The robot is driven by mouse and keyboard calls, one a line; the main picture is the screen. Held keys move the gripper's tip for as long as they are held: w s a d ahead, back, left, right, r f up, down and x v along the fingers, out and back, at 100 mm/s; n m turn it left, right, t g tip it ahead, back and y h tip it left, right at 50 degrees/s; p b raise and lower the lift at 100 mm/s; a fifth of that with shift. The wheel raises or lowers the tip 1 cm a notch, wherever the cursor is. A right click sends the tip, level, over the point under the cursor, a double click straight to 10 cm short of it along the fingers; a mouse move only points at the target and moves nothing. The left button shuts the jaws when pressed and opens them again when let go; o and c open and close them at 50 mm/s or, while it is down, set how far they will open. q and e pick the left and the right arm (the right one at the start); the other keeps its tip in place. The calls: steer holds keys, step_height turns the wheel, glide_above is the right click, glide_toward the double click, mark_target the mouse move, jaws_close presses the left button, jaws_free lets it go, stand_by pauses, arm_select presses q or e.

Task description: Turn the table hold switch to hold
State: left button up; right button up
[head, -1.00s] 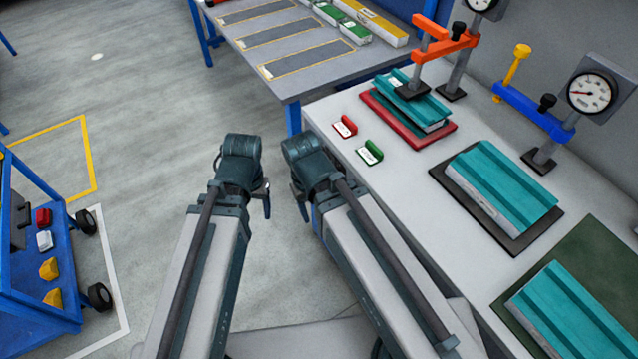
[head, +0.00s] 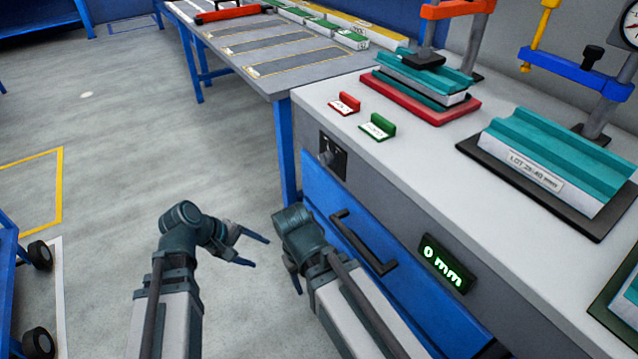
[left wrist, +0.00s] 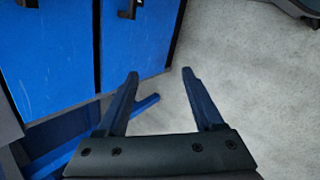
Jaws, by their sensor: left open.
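The switch (head: 328,157) is a dark knob on a small black plate, set in the grey front of the bench near its left corner. Its markings are too small to read, so I cannot tell its setting. My left gripper (head: 260,252) is open and empty. It is in front of the bench, below and left of the switch, well apart from it. In the left wrist view its spread fingers (left wrist: 160,74) have nothing between them, and the switch does not show there. My right gripper (head: 297,283) is beside the bench's blue drawer, its fingers mostly hidden.
The blue drawer (head: 345,215) has a black handle (head: 362,243), and a green display (head: 446,262) reads 0 mm. A blue-legged table adjoins at the back.

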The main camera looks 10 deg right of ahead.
arm_select(q)
steer(key=w+d+r+n+t+h, duration=0.25)
steer(key=d+r+n+h, duration=0.3)
steer(key=r+n, duration=0.3)
steer(key=n+t+h, duration=0.2)
steer(key=n+h, duration=0.3)
steer(key=n, duration=0.1)
glide_toward(320, 161)
steer(key=shift+y, duration=0.25)
steer(key=x, duration=0.9)
steer(key=shift+w+d+r, duration=0.15)
steer(key=shift+d+r, duration=0.05)
steer(key=shift+d, duration=0.2)
jaws_close()
